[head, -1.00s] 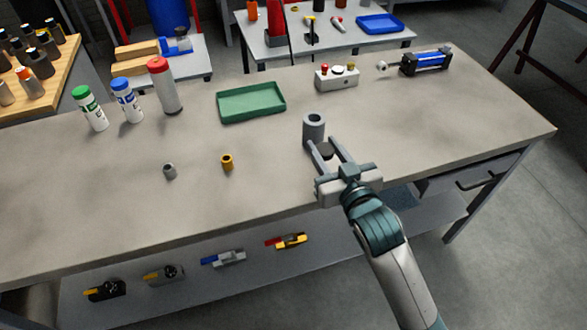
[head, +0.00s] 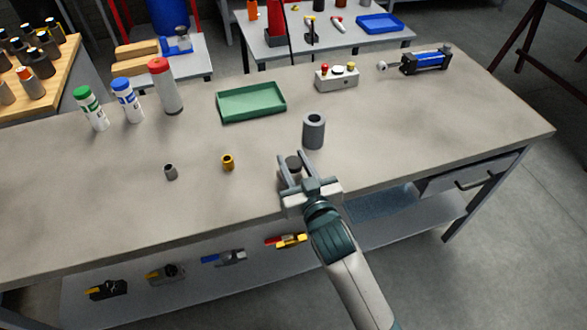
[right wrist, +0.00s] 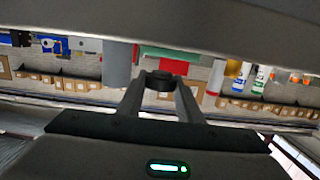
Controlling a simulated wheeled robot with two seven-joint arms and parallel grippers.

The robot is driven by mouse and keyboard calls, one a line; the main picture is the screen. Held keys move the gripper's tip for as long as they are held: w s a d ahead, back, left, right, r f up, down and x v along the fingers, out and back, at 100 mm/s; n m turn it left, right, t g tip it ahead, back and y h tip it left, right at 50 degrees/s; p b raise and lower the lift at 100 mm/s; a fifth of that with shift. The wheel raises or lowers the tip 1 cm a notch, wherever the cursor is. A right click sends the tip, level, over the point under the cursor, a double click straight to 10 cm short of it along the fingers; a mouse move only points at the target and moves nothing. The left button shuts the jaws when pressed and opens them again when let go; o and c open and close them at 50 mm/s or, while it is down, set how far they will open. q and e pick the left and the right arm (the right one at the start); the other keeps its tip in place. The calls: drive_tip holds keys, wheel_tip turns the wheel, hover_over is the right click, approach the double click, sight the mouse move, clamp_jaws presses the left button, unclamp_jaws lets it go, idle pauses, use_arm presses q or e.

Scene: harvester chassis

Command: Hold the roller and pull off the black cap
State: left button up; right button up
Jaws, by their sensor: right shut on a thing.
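The grey roller (head: 313,132) stands upright on the bench near its middle, with a dark hole showing in its top. In the right wrist view a grey cylinder that looks like the roller (right wrist: 117,66) is left of my fingers. My right gripper (head: 295,157) is in front and a little left of the roller, apart from it. It is shut on the round black cap (head: 293,163), which also shows between the fingertips in the right wrist view (right wrist: 160,81). My left gripper is not in view.
A green tray (head: 251,103) lies behind the roller, and a grey button box (head: 337,80) stands farther back. A yellow bushing (head: 228,162) and a small grey bushing (head: 170,172) are to the left. Several bottles stand at the back left.

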sight(294, 176)
wheel_tip(294, 176, down, 2)
drive_tip(key=shift+f, duration=0.4)
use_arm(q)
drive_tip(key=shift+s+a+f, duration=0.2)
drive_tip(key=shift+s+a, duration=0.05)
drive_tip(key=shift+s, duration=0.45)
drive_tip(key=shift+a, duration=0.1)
use_arm(e)
drive_tip(key=shift+f, duration=0.2)
drive_tip(key=o, duration=1.1)
drive_tip(key=shift+o, duration=0.4)
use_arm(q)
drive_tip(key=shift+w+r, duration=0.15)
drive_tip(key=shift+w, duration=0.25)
use_arm(e)
drive_tip(key=shift+r, duration=0.15)
